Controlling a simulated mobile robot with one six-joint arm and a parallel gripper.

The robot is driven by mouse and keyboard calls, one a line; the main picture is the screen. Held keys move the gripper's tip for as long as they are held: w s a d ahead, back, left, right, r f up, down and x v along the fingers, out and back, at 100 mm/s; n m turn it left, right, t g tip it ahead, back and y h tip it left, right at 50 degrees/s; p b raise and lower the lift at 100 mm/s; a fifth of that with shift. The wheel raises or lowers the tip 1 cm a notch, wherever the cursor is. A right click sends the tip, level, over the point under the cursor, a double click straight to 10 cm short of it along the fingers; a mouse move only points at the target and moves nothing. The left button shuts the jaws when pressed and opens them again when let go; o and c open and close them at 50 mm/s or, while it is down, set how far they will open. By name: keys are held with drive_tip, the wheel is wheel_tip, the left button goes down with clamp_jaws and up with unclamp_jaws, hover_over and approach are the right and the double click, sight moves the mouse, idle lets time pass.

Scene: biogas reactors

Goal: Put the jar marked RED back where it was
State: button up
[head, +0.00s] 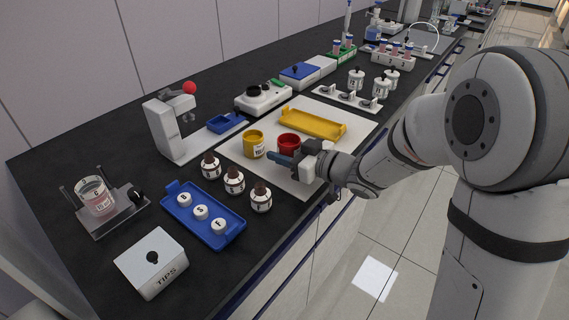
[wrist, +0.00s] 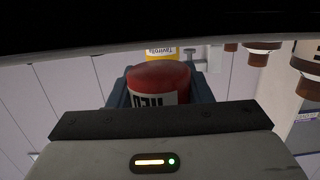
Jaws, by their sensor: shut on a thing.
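The red jar (head: 289,144) is above or on the white mat (head: 240,163), right of the yellow jar (head: 253,144). My gripper (head: 284,158) is at the red jar's near side and shut on it. In the wrist view the red jar (wrist: 160,82) sits between the blue fingers, and its white label reads RED, upside down in the picture. The yellow jar's label (wrist: 162,53) shows beyond it. A yellow tray (head: 313,123) lies on the mat behind the jars and looks empty. I cannot tell whether the red jar's base touches the mat.
A blue tray with white jars (head: 203,232) and a TIPS box (head: 152,262) are nearer. A white microscope-like stand (head: 168,130) is at left. A rack (head: 343,97) with white canisters is behind the mat.

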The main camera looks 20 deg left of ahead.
drive_tip(key=shift+f+b, duration=0.3)
drive_tip(key=shift+f, duration=1.25)
drive_tip(key=shift+f, duration=0.1)
drive_tip(key=shift+f, duration=0.15)
drive_tip(key=o, duration=1.1)
drive_tip(key=shift+c, duration=0.2)
